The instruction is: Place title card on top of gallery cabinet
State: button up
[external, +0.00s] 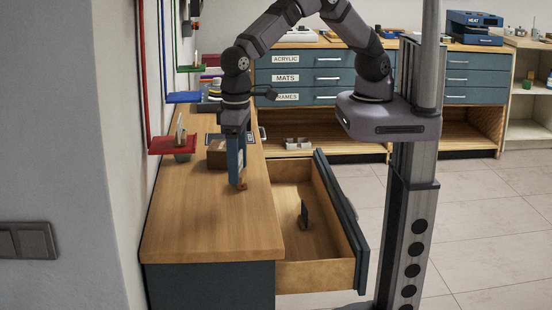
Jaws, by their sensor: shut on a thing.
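The gallery cabinet has a light wooden top (205,224) and a dark blue body, with one drawer (314,274) pulled out to the right. My gripper (239,180) points down over the right part of the cabinet top. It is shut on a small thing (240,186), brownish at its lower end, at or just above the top. The fingers hide most of it, so I cannot tell whether it is the title card or whether it touches the wood. A small dark upright card-like piece (304,214) stands inside the open drawer.
A brown box (217,154) sits on the top behind my gripper. Small red (174,146), blue (184,97) and green (190,68) wall shelves line the left. The front of the top is clear. Labelled blue drawers (293,76) stand at the back.

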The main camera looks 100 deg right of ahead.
jog(key=shift+w+a+r+n, duration=0.25)
jog(key=shift+w+r, duration=0.05)
jog(key=shift+r, duration=0.25)
jog(key=shift+w+a+r+n, duration=0.2)
jog(key=shift+w+r+n, duration=0.05)
jog(key=shift+r, duration=0.3)
jog(key=shift+s+d+r+n, duration=0.1)
jog(key=shift+s+d+n, duration=0.25)
jog(key=shift+s+n, duration=0.25)
jog(key=shift+n, duration=0.2)
jog(key=shift+f+p, duration=1.35)
jog(key=shift+f, duration=3.7)
jog(key=shift+f, duration=0.1)
jog(key=o, duration=1)
